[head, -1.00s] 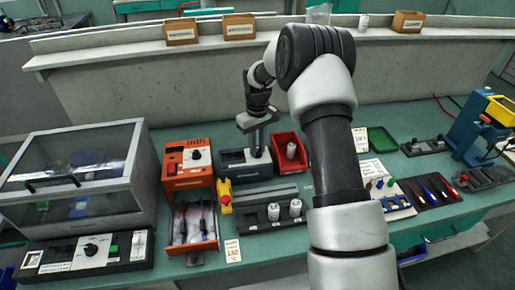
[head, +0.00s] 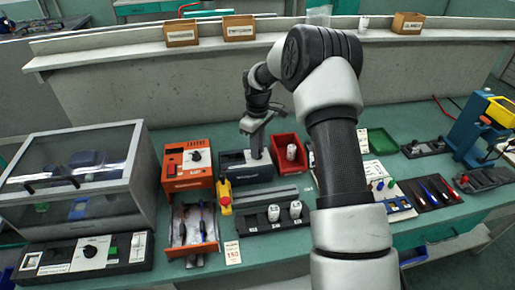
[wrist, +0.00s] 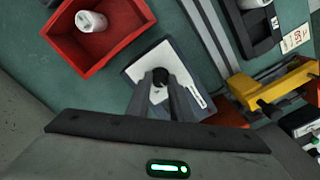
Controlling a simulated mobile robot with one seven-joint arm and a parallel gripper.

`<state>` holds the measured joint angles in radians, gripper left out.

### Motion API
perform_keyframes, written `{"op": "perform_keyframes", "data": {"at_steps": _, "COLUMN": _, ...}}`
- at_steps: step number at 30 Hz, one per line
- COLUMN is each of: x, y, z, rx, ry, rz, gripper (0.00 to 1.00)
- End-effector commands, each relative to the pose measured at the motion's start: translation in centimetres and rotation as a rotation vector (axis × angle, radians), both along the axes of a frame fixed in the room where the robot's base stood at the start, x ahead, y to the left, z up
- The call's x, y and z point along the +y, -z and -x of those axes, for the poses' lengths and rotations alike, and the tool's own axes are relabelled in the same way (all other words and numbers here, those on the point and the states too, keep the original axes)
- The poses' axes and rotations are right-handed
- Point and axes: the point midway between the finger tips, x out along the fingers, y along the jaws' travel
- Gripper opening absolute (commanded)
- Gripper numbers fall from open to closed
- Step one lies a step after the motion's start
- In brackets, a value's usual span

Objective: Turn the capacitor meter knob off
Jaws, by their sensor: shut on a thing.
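The capacitor meter (head: 236,171) is a dark grey box with a light top panel, on the green bench just right of the orange unit. Its light panel (wrist: 140,72) fills the middle of the wrist view, tilted in the picture. A small round black knob (wrist: 160,75) stands on this panel. My gripper (head: 257,153) reaches down onto the meter from above. In the wrist view its two fingers (wrist: 161,84) are shut on the knob, one on each side. The fingers hide part of the knob, and its pointer cannot be made out.
A red bin (head: 281,143) with a white capacitor (head: 291,151) stands close on the meter's right. The orange unit (head: 175,171) with an open drawer is on the left. A yellow device (head: 224,196) and a black rack (head: 262,219) with white capacitors sit in front.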

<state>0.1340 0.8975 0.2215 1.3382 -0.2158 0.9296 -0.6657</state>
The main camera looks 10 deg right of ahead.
Motion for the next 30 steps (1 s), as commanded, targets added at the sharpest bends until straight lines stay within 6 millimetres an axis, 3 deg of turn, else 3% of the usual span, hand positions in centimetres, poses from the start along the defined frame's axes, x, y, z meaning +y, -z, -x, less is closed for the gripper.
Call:
{"op": "perform_keyframes", "data": {"at_steps": 5, "x": 0.0, "y": -0.1, "z": 0.0, "rx": -0.001, "ry": 0.000, "rz": 0.001, "gripper": 0.00}}
{"op": "perform_keyframes", "data": {"at_steps": 6, "x": 0.0, "y": -0.1, "z": 0.0, "rx": -0.001, "ry": 0.000, "rz": 0.001, "gripper": 0.21}}
{"op": "perform_keyframes", "data": {"at_steps": 9, "x": 0.0, "y": 0.0, "z": 0.0, "rx": -0.001, "ry": 0.000, "rz": 0.001, "gripper": 0.38}}
{"op": "perform_keyframes", "data": {"at_steps": 20, "x": 0.0, "y": -0.4, "z": 0.0, "rx": -0.001, "ry": 0.001, "rz": 0.000, "gripper": 0.38}}
{"op": "perform_keyframes", "data": {"at_steps": 25, "x": 0.0, "y": -2.7, "z": -0.1, "rx": -0.006, "ry": 0.002, "rz": 0.000, "gripper": 0.38}}
{"op": "perform_keyframes", "data": {"at_steps": 30, "x": 0.0, "y": -6.8, "z": -0.1, "rx": -0.006, "ry": 0.002, "rz": 0.001, "gripper": 0.38}}
